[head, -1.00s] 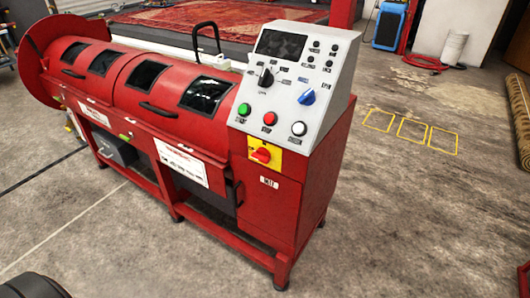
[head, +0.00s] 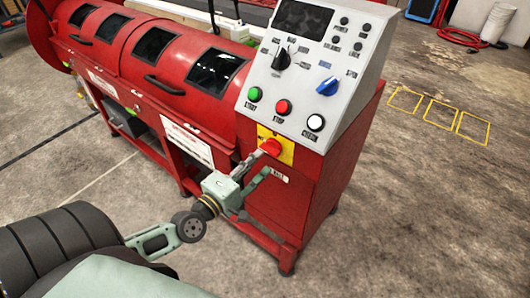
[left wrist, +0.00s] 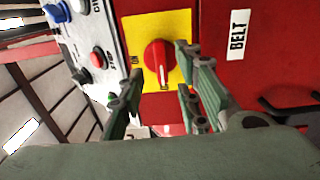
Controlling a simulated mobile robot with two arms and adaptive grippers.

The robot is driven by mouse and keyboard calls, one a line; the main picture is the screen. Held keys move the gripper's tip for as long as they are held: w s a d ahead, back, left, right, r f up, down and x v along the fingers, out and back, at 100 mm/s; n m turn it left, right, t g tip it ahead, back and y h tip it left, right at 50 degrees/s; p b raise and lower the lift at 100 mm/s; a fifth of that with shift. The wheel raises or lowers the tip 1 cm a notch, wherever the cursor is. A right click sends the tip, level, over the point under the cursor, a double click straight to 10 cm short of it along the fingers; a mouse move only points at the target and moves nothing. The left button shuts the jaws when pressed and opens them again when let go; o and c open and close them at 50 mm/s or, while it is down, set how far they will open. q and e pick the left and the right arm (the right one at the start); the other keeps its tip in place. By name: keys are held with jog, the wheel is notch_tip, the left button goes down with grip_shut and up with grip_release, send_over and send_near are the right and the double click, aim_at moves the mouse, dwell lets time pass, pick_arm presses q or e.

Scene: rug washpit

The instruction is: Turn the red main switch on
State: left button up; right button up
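The red main switch (head: 271,147) is a rotary knob on a yellow plate (head: 286,152) on the red machine's front, below the buttons. In the left wrist view the switch (left wrist: 158,57) has its handle across the plate, white mark toward the picture's bottom. The "ON" label (left wrist: 135,66) is at the plate's left edge there, not in line with the handle. My left gripper (head: 259,163) is open just in front of the switch. In the wrist view its fingers (left wrist: 158,78) are on either side of the knob; I cannot tell whether they touch it. My right gripper is not in view.
The sloped grey control panel (head: 310,70) above has a green button (head: 254,94), a red button (head: 283,107), a white button (head: 316,122) and a blue knob (head: 327,87). Floor to the right is open.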

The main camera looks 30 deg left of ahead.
aim_at(267, 153)
pick_arm(q)
jog(key=shift+w+d, duration=0.2)
jog(key=shift+w, duration=1.95)
jog(key=shift+c, duration=0.2)
grip_shut()
